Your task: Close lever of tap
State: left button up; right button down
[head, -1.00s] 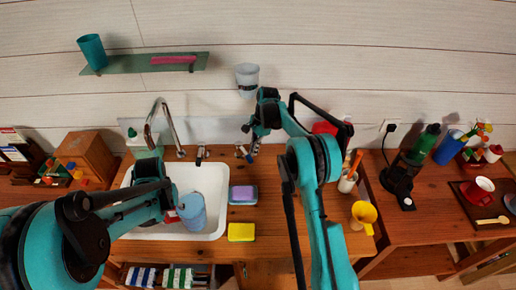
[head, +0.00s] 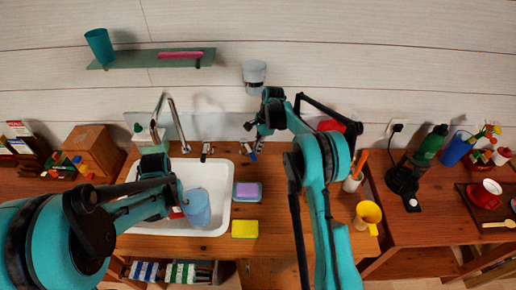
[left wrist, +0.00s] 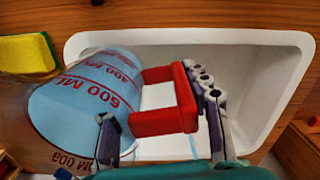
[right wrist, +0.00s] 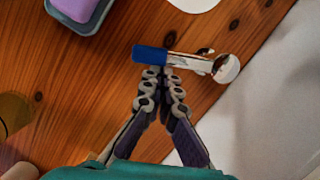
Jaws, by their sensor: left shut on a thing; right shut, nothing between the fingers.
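The tap has a curved metal spout (head: 175,125) behind the white sink. A lever with a blue end (right wrist: 150,54) and a metal body lies across the right wrist view; it also shows right of the sink in the head view (head: 253,156). My right gripper (right wrist: 164,76) is shut and empty, its fingertips right at the lever's near side; I cannot tell whether they touch it. My left gripper (left wrist: 205,105) is shut on the red handle (left wrist: 160,122) of a translucent blue measuring jug (left wrist: 80,105), over the sink; the jug shows in the head view (head: 196,208).
The white sink (head: 222,218) is set in a wooden counter. A purple sponge in a dish (head: 247,190) and a yellow sponge (head: 244,229) lie right of it. A yellow cup (head: 368,215) stands further right, beyond my right arm. A shelf (head: 130,62) hangs above.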

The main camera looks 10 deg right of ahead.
aim_at(250, 154)
jog(key=shift+s+a+m+t, duration=0.25)
jog(key=shift+a+m, duration=0.35)
jog(key=shift+m, duration=0.3)
jog(key=shift+s+a+m+t, duration=0.15)
jog(key=shift+s+a+m, duration=0.2)
jog(key=shift+a+m, duration=0.4)
jog(key=shift+a, duration=0.2)
jog(key=shift+b, duration=0.3)
